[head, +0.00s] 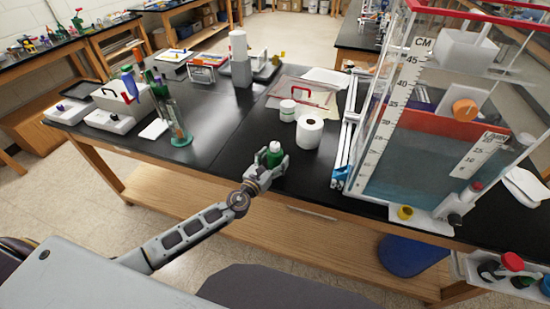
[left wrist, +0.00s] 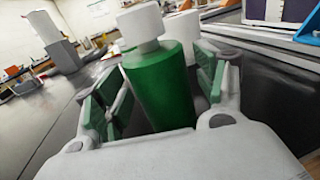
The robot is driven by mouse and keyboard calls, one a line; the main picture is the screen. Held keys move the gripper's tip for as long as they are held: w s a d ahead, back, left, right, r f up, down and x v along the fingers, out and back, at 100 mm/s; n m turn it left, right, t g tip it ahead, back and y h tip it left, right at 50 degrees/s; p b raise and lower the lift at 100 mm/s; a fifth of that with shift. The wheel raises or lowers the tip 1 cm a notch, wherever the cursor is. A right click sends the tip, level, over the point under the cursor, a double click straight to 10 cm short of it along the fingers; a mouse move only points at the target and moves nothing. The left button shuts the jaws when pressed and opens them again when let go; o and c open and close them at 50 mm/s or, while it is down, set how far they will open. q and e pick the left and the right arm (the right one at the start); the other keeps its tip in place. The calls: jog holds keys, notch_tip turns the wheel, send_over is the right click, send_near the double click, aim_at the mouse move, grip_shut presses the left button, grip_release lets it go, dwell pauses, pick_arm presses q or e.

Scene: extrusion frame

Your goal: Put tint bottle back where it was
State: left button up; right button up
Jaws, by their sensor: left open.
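The tint bottle (head: 274,158), green with a white cap, is near the front edge of the black bench, left of the paper roll. It appears upright, though I cannot see its base. My left gripper (head: 268,164) is around it, with one finger on each side. In the left wrist view the bottle (left wrist: 163,88) fills the middle between the green-padded fingers of my left gripper (left wrist: 168,82). The fingers are open, with a visible gap on the left side and a narrower one on the right. My right gripper is out of view.
A white paper roll (head: 309,133) and a white jar (head: 287,110) stand just behind and right of the bottle. A large clear water tank (head: 425,150) with a scale fills the right. The bench top (head: 215,135) left of the bottle is mostly clear.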

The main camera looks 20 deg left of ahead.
aim_at(271, 163)
pick_arm(q)
jog(key=shift+b+v, duration=0.35)
jog(key=shift+v, duration=1.6)
jog(key=b+v, duration=0.1)
jog(key=v, duration=0.6)
jog(key=shift+b, duration=0.3)
jog(key=shift+s, duration=0.1)
